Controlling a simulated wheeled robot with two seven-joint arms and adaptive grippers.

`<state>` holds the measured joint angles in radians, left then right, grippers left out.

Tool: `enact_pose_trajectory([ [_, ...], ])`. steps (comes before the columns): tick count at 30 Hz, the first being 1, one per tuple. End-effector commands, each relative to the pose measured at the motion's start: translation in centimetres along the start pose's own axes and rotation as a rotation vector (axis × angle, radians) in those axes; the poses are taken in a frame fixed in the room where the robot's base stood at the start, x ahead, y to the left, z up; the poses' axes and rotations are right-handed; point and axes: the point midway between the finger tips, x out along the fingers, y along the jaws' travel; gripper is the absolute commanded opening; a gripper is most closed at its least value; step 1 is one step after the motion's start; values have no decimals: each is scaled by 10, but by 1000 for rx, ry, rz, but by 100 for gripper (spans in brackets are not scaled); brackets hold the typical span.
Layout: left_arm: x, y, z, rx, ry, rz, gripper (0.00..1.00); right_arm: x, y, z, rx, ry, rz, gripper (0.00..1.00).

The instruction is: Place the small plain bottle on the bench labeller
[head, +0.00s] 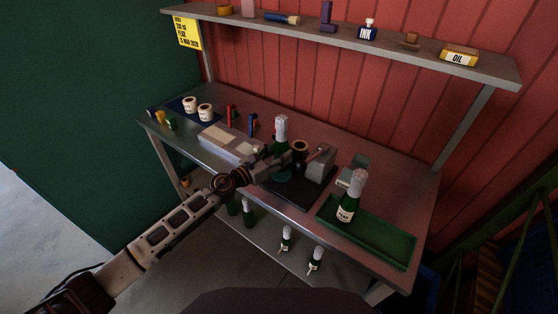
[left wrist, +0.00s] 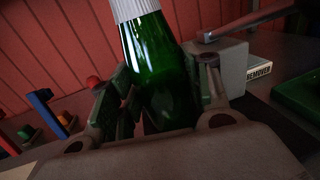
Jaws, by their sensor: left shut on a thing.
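The plain bottle (head: 281,131), green glass with a pale foil top and no label in view, is upright in my left gripper (head: 279,160). In the left wrist view the bottle (left wrist: 156,70) stands between the shut fingers, its lower end hidden. The bench labeller (head: 318,168) is a grey block with a lever, a roll and a dark base (head: 291,191). The bottle is over or at the left part of that base; I cannot tell whether it touches down. The labeller's grey body (left wrist: 228,68) is just right of the bottle in the wrist view. My right gripper is out of view.
A labelled foil-topped bottle (head: 348,202) stands in the green tray (head: 385,241) at right. A pale flat box (head: 226,142) lies left of the gripper, with two white rolls (head: 205,112) beyond. Several bottles stand on the lower shelf (head: 266,228). An upper shelf (head: 400,47) overhangs the back.

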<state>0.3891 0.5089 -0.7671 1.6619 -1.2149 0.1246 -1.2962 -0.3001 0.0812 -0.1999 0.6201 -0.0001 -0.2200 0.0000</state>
Motion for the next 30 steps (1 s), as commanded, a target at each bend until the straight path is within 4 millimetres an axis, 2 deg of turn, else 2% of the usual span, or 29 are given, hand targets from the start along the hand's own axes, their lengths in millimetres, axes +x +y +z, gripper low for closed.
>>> enact_pose_trajectory([
  [3, 1, 0, -14, -4, -2, 0, 10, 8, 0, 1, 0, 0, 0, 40],
  [9, 0, 0, -26, -3, -2, 0, 10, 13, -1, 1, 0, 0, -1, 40],
  [25, 0, 0, -30, 0, -2, 0, 10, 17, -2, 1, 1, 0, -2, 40],
  [26, 0, 0, -32, 0, 0, 0, 49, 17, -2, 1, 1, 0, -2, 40],
  [30, 0, 0, -31, 0, 0, 0, 67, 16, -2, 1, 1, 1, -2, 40],
])
